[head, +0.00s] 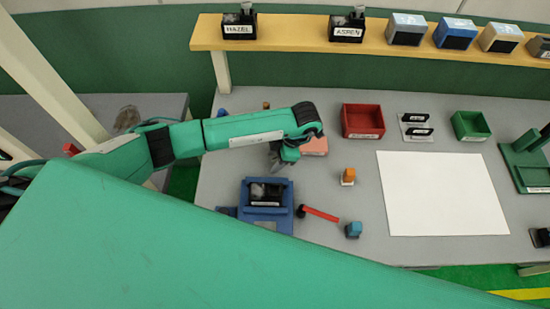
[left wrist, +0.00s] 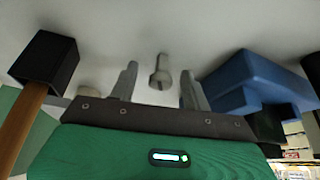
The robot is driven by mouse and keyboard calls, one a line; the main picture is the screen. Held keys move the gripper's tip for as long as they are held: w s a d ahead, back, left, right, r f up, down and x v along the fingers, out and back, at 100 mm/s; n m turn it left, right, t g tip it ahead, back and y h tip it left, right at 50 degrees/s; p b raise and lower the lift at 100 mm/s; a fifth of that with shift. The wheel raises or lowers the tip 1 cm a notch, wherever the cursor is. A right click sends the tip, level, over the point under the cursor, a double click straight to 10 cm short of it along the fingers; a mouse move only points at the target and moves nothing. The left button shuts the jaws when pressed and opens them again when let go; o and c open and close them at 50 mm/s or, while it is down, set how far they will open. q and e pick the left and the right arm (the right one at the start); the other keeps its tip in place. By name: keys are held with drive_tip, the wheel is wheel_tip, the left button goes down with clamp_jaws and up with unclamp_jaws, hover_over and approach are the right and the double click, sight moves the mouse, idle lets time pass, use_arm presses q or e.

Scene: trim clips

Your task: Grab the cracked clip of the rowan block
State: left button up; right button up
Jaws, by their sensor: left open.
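In the head view a dark block (head: 266,193) with a white label sits in a blue fixture (head: 283,222); the label is too small to read, so I cannot tell whether it is the rowan block. My left gripper (head: 278,164) is above the table just behind the fixture, open. In the left wrist view its two fingers (left wrist: 159,82) stand apart, with a small pale grey slotted peg (left wrist: 161,72) showing between and beyond them, apparently not gripped. The blue fixture (left wrist: 255,82) is to the right there. I cannot make out a cracked clip. My right gripper is not in view.
A red bin (head: 362,121), a green bin (head: 470,126) and a white sheet (head: 440,195) are further right. Labelled blocks stand on the yellow shelf (head: 290,33).

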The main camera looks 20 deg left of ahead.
use_arm(q)
drive_tip(key=c, duration=1)
drive_tip(key=shift+c, duration=0.2)
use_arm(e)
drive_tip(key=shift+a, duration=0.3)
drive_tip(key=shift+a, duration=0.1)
